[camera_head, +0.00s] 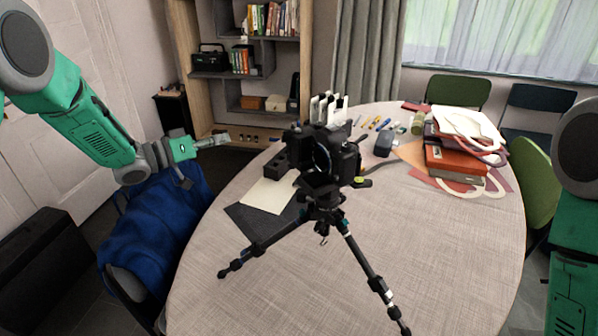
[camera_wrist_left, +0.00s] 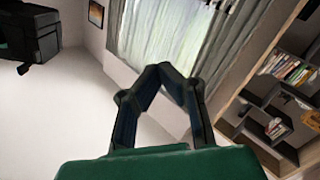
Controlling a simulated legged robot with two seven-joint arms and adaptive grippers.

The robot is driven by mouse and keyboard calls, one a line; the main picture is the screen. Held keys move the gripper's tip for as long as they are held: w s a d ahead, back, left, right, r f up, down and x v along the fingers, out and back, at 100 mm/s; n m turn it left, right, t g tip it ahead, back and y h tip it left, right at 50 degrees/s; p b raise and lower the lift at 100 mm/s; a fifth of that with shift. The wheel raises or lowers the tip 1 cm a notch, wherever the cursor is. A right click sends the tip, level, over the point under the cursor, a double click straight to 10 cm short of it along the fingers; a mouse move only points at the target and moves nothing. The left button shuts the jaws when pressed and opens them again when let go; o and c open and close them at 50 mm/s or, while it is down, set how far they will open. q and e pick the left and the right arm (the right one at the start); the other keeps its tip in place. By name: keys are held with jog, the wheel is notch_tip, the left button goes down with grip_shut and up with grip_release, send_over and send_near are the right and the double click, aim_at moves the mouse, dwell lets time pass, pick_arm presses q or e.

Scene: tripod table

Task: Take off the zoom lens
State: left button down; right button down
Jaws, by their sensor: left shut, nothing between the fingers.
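A black camera (camera_head: 340,160) stands on a black tripod (camera_head: 345,230) on the table, with a round rimmed front (camera_head: 322,160) facing left. I cannot clearly tell the zoom lens apart from the dark camera body. My left gripper (camera_head: 224,139) is shut and empty in the air, left of the camera and apart from it. In the left wrist view its fingers (camera_wrist_left: 165,70) meet at the tips with nothing between them. A dark object, perhaps the camera (camera_wrist_left: 35,40), shows at the upper left there. My right gripper is out of view; only the right arm shows.
The round table (camera_head: 440,270) is clear at the front right. A dark mat and a cream sheet (camera_head: 268,194) lie left of the tripod. A pile of books (camera_head: 455,165) lies at the back right.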

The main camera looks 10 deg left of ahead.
pick_arm(q)
jog(key=w+d+f+b, duration=0.3)
jog(key=w+f+b, duration=0.5)
jog(key=b, duration=0.3)
jog(key=w+d+f+g+y+b, duration=0.1)
jog(key=w+d+f+b, duration=0.3)
jog(key=w+f+b, duration=0.4)
notch_tip(320, 180, down, 3)
jog(key=b, duration=0.4)
jog(key=shift+w+n+g+y+b, duration=0.25)
jog(key=shift+n+g+y+b, duration=0.05)
dwell(2.2)
jog(key=c, duration=2.1)
grip_release()
jog(key=shift+o, duration=0.2)
jog(key=shift+a, duration=0.1)
